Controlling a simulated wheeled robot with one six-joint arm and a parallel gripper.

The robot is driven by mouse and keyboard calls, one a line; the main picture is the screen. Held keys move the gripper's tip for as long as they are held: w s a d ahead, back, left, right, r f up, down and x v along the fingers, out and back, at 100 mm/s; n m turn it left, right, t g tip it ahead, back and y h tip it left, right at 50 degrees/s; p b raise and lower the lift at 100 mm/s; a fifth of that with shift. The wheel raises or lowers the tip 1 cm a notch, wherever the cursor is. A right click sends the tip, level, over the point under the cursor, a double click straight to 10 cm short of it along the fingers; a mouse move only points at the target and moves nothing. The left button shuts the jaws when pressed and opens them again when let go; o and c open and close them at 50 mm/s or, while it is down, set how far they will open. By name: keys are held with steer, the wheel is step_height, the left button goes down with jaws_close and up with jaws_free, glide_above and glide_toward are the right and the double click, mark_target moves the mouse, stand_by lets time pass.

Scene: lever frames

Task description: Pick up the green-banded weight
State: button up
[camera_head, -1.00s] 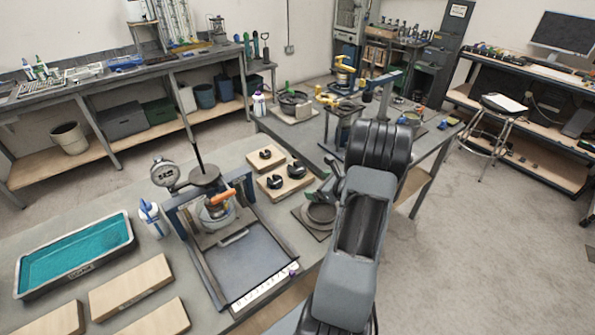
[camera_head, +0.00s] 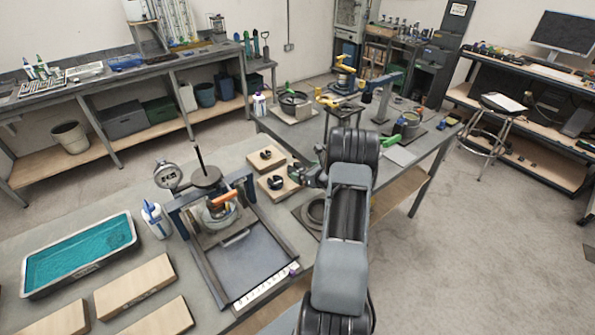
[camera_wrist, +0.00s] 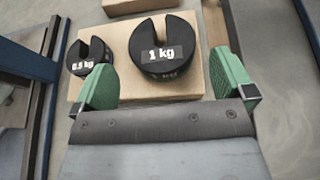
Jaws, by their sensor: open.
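Two black slotted weights sit on a pale wooden board (camera_wrist: 195,90). The larger, marked 1 kg (camera_wrist: 165,52), is at the right, and the smaller, marked 0.5 kg (camera_wrist: 90,55), at the left. I see no green band on either in the wrist view. My gripper (camera_wrist: 165,78) is open and empty, its green-padded fingers either side of the 1 kg weight's near side; contact is not clear. In the head view my gripper (camera_head: 312,172) is over the right of this board and hides one weight; the other (camera_head: 276,182) shows.
A second board with a black weight (camera_head: 266,154) lies just behind. A blue-framed stand (camera_head: 203,255) with a dial gauge is to the left. A round black ring (camera_head: 309,214) lies near my arm. A teal-filled tray (camera_head: 75,255) is further left.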

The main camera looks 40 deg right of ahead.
mark_target(299, 169)
steer(key=shift+p+x, duration=0.9)
steer(key=shift+x, duration=1.45)
steer(key=shift+d, duration=0.1)
steer(key=c, duration=1.2)
steer(key=shift+r, duration=0.15)
